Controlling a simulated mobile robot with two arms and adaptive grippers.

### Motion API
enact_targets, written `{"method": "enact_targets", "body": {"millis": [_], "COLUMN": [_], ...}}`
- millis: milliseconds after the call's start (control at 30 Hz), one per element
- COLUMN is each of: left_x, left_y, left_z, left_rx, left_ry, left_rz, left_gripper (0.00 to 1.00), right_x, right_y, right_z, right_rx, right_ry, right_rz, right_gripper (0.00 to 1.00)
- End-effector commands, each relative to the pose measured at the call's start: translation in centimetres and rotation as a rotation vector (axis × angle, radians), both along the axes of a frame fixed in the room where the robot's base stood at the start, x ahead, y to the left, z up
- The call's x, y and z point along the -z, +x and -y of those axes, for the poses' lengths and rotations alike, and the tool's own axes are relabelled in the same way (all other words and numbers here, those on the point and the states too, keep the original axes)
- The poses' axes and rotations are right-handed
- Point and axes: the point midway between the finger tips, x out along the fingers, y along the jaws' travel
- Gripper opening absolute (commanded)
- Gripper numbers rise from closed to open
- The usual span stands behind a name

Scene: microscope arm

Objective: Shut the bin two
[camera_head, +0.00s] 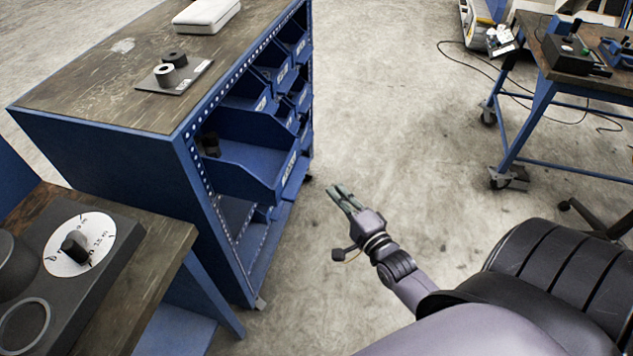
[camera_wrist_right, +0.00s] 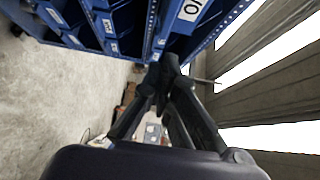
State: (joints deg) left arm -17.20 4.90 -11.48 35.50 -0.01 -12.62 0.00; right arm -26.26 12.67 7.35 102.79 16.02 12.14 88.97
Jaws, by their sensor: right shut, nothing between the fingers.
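A blue cabinet (camera_head: 115,145) at the left holds several blue open-front bins with white labels. A large bin (camera_head: 250,168) at the near end sticks out of the cabinet's face and has a dark item inside. Smaller bins (camera_head: 262,100) sit farther back. The labels are too small to read, so I cannot tell which one is bin two. My right gripper (camera_head: 340,198) is shut and empty, to the right of the large bin and apart from it over open floor. In the right wrist view its fingers (camera_wrist_right: 166,70) are together below the blue bins (camera_wrist_right: 125,25).
A workbench (camera_head: 150,265) with a dark device and a white dial stands at the near left. A blue wheeled table (camera_head: 545,110) with tools stands at the back right, with a cable on the floor. The concrete floor (camera_head: 400,130) between is clear.

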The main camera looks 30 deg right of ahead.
Motion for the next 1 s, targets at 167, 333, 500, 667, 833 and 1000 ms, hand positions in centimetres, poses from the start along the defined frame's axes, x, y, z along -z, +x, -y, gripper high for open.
{"method": "enact_targets", "body": {"millis": [167,333,500,667,833,1000], "left_x": [-0.7,-1.1,-1.2,-1.2,-1.2,-1.2], "left_y": [0.0,0.0,0.0,0.0,0.0,0.0], "left_z": [0.1,0.5,0.6,0.6,0.6,0.6], "left_rx": [-0.001,-0.003,-0.003,-0.003,-0.003,-0.003], "left_ry": [-0.001,-0.005,-0.007,-0.008,-0.008,-0.008], "left_rz": [0.0,0.0,-0.001,0.0,0.0,0.0], "left_gripper": [0.48,0.48,0.48,0.48,0.48,0.48], "right_x": [-0.2,-0.1,0.0,0.0,0.0,0.0], "right_y": [3.3,4.9,5.6,5.6,5.6,6.0], "right_z": [-0.3,-1.8,-2.4,-2.4,-2.4,-2.8], "right_rx": [0.001,0.001,0.0,0.0,0.0,0.0], "right_ry": [0.003,0.002,0.0,-0.001,-0.001,0.0], "right_rz": [0.002,0.001,0.0,-0.001,-0.001,0.0], "right_gripper": [0.0,0.0,0.0,0.0,0.0,0.0]}}
